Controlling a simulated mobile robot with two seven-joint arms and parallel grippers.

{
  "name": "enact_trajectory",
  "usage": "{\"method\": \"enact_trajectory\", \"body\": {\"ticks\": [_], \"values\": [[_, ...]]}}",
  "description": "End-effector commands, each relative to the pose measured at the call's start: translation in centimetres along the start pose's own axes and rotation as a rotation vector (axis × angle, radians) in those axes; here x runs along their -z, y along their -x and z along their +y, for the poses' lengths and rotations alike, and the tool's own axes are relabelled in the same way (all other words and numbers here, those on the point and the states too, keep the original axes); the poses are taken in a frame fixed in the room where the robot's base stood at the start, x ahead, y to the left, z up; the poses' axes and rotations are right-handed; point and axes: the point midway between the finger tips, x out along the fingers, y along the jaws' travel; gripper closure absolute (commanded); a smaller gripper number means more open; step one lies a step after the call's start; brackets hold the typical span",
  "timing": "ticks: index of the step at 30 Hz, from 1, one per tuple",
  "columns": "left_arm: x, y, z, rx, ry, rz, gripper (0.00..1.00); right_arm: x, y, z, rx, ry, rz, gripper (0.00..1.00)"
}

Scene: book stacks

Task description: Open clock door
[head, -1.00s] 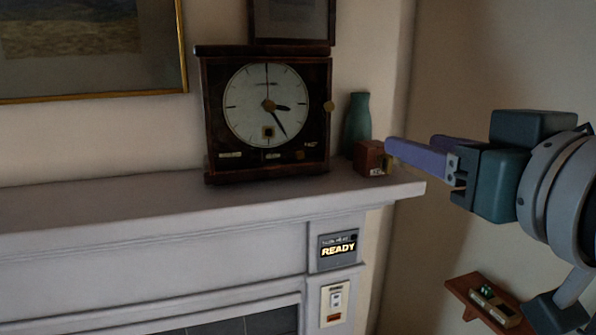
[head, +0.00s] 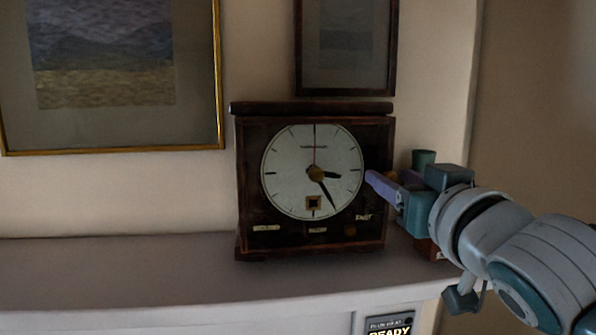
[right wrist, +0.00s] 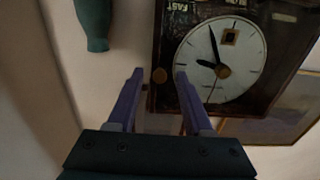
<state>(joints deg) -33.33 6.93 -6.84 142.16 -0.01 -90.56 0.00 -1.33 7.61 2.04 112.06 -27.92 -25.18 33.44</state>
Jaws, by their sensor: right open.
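The clock (head: 250,215) is a dark wooden case with a white dial (head: 290,175), standing upright on the mantel; its front is closed. It appears upside down in the right wrist view (right wrist: 270,55). My right gripper (head: 371,178) is at the clock's right front edge, fingers open. The knob is hidden behind the gripper in the head view. My left gripper is out of view.
The mantel shelf (head: 120,275) is clear left of the clock. A green vase (head: 424,158) and a brown box (head: 428,249) stand to its right, partly hidden by my arm; the vase also shows in the right wrist view (right wrist: 93,22). Framed pictures (head: 110,75) hang behind.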

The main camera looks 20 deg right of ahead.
Motion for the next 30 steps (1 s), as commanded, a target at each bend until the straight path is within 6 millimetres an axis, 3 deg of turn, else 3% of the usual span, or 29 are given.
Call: {"method": "enact_trajectory", "body": {"ticks": [5,19,30], "values": [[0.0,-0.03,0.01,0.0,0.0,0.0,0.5,-0.02,0.0,0.01,0.0,0.0,0.0,0.49],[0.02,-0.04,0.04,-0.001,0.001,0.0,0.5,-0.02,0.03,0.0,0.0,0.0,0.0,1.0],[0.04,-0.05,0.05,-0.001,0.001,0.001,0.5,-0.02,0.04,-0.01,0.0,0.0,0.0,1.0]]}}
